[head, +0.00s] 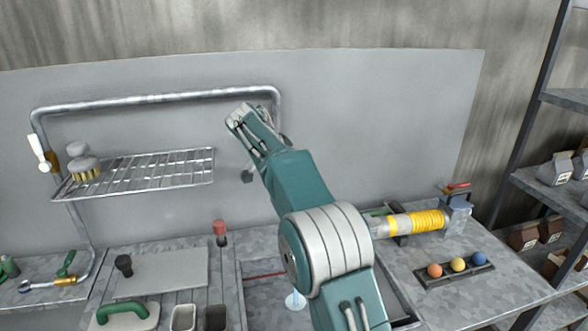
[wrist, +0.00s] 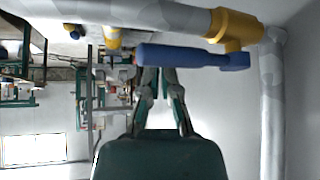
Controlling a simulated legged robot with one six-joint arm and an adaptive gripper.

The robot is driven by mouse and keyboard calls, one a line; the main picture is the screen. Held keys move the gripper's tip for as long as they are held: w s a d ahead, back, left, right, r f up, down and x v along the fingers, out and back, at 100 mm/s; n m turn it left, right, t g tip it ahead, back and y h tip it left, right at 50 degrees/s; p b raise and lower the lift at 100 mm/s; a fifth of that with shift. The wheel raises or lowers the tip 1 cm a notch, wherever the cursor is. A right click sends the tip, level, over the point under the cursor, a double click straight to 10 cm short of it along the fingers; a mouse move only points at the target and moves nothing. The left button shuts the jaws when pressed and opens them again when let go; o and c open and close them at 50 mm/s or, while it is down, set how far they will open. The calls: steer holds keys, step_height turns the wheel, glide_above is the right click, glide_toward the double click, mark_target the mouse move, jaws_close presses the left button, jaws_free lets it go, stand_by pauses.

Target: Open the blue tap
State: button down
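The blue tap handle (wrist: 188,57) is a long blue lever lying nearly level across the upper middle of the wrist view. Its right end joins a yellow valve body (wrist: 236,26) on a grey pipe. My gripper (wrist: 160,76) points up at the lever. Its two fingers lean together with only a narrow gap, and the lever covers their tips. I cannot tell whether the tips touch the lever, and I see nothing between them. In the head view my arm reaches to the pipe's upper right; the blue tap is hidden there.
The pipe (head: 150,100) frames a wire rack (head: 140,172) on the back panel. A white-handled tap (head: 38,148) is at its left. Shelves with bags stand at far right.

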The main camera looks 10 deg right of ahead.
steer(key=shift+a+f, duration=0.1)
steer(key=shift+a, duration=0.3)
steer(key=v, duration=1.1)
steer(key=shift+r, duration=0.4)
steer(key=shift+s+d, duration=0.1)
steer(key=shift+d, duration=0.05)
steer(key=shift+s, duration=0.1)
